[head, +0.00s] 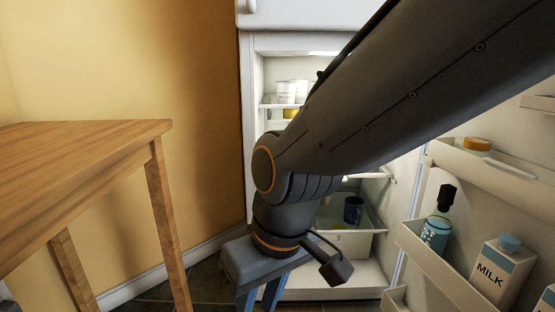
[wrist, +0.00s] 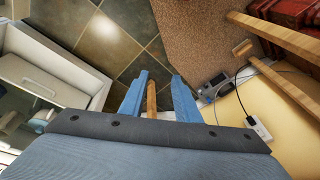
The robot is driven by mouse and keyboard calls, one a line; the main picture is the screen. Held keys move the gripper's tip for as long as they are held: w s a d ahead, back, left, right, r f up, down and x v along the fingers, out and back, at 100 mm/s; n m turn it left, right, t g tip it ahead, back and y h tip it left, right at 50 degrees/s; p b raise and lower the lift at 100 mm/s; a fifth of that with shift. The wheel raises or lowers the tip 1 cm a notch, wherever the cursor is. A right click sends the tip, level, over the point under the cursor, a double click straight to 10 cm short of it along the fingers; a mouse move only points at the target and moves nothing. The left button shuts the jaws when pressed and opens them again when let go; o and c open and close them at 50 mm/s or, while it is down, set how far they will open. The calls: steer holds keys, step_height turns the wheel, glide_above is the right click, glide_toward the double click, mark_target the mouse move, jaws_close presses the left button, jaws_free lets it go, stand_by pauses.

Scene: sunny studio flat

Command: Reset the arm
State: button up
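My arm (head: 400,95) reaches from the upper right across the front of an open fridge (head: 248,120) and bends down at its middle. My gripper (head: 260,299) points down at the lower left of the fridge, with its tips cut off by the picture's edge. In the wrist view, the two blue fingers of my gripper (wrist: 158,80) stand apart. A thin brown stick-like shape (wrist: 151,100) shows between them, touching neither finger; I cannot tell what it is.
A wooden table (head: 90,145) stands left of my gripper. The fridge door (head: 505,165) is open on the right, its shelves holding a milk carton (head: 499,272) and a teal jar (head: 435,234). Dark floor tiles (wrist: 110,40) and a brown rug (wrist: 195,35) show below.

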steer(key=s+d+r+g, duration=0.1)
steer(key=s+d, duration=0.1)
steer(key=s, duration=0.4)
steer(key=d+r+m+p, duration=0.2)
steer(key=d+r+p, duration=0.4)
steer(key=r+p, duration=0.3)
steer(key=d+r+m+h+p, duration=0.1)
steer(key=d+r+m+p, duration=0.2)
steer(key=d+r+p, duration=0.4)
steer(key=d+r+m+h+p, duration=0.1)
steer(key=d+r+p, duration=0.6)
steer(key=p, duration=1.5)
steer(key=shift+d+r+m, duration=0.2)
steer(key=shift+r+m, duration=0.5)
steer(key=shift+r, duration=2.15)
